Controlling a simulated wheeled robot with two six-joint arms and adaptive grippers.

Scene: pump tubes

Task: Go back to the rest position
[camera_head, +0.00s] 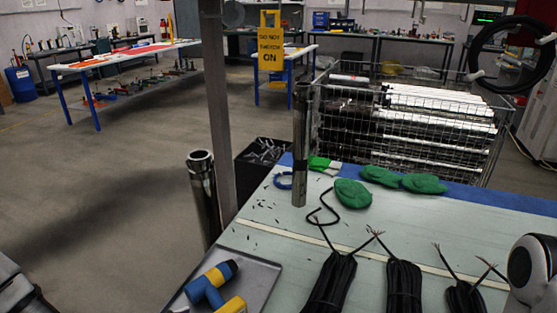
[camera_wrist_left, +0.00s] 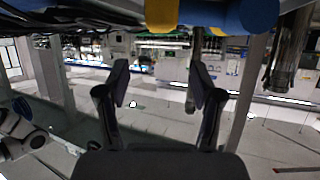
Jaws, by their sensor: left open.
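My left gripper (camera_wrist_left: 160,85) is open in the left wrist view, with nothing between its two dark fingers. That view looks upside down, with the room behind the fingers. A yellow and blue power tool (camera_wrist_left: 228,15) shows at its top edge, apart from the fingers. In the head view, part of my left arm (camera_head: 20,290) is at the lower left corner, and its gripper is not visible there. A white and black part of my right arm (camera_head: 533,268) is at the lower right edge. My right gripper is out of view.
A shiny metal tube (camera_head: 203,195) stands left of the post (camera_head: 216,100); another (camera_head: 300,150) stands upright at the table's (camera_head: 290,262) back. The tool (camera_head: 213,285) lies on a grey tray (camera_head: 262,272). Black cable bundles (camera_head: 404,288) and green cloths (camera_head: 352,193) lie on the table. Floor at left is clear.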

